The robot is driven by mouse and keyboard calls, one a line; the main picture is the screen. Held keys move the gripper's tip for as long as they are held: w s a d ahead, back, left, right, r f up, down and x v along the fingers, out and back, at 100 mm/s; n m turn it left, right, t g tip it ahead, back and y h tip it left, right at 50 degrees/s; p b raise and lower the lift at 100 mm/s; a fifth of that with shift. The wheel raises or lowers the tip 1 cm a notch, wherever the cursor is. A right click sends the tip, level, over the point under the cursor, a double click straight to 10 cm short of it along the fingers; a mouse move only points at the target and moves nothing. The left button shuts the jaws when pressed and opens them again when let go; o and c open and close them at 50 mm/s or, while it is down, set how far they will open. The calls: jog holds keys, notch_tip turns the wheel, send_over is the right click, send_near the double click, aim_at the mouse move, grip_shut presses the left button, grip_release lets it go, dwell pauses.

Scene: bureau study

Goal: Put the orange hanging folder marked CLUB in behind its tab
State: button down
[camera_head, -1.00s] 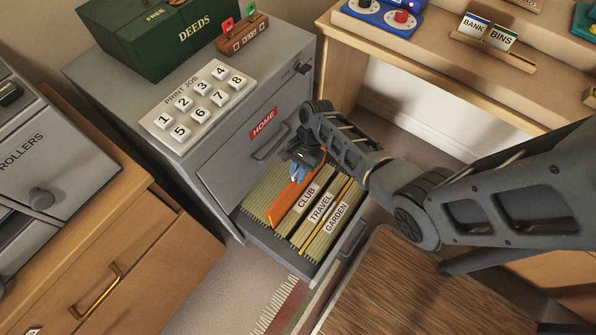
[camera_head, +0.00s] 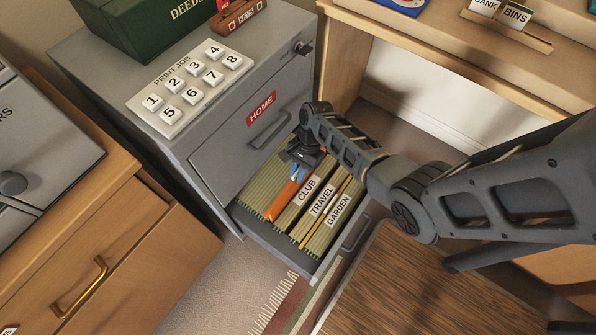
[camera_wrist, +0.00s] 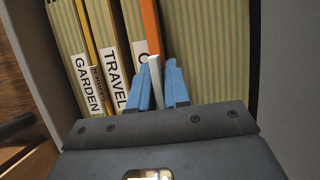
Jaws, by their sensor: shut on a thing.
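The orange folder (camera_head: 283,206) is in the open drawer among green hanging folders, directly on the cabinet side of the CLUB tab (camera_head: 307,189). Its top edge shows low, close to the level of the green folders. In the wrist view the orange folder (camera_wrist: 151,28) stands beside the CLUB tab (camera_wrist: 140,52), whose lettering is mostly hidden. My gripper (camera_head: 297,172) is over the folder, its blue fingers pointing down. In the wrist view my gripper (camera_wrist: 157,85) is shut on a pale upright piece at the folder's top. The folder's lower part is hidden.
The TRAVEL tab (camera_head: 322,201) and GARDEN tab (camera_head: 338,210) stand nearer the drawer front. The closed HOME drawer (camera_head: 240,140) is above. A wooden desk (camera_head: 345,45) stands at the back right, and a wooden cabinet (camera_head: 140,255) at the left.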

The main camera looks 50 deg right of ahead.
notch_tip(320, 180, down, 7)
jog(key=b, duration=0.5)
jog(key=shift+r, duration=0.15)
jog(key=c, duration=1)
grip_release()
jog(key=shift+r, duration=0.1)
jog(key=shift+p+v, duration=1.45)
jog(key=shift+v, duration=2.4)
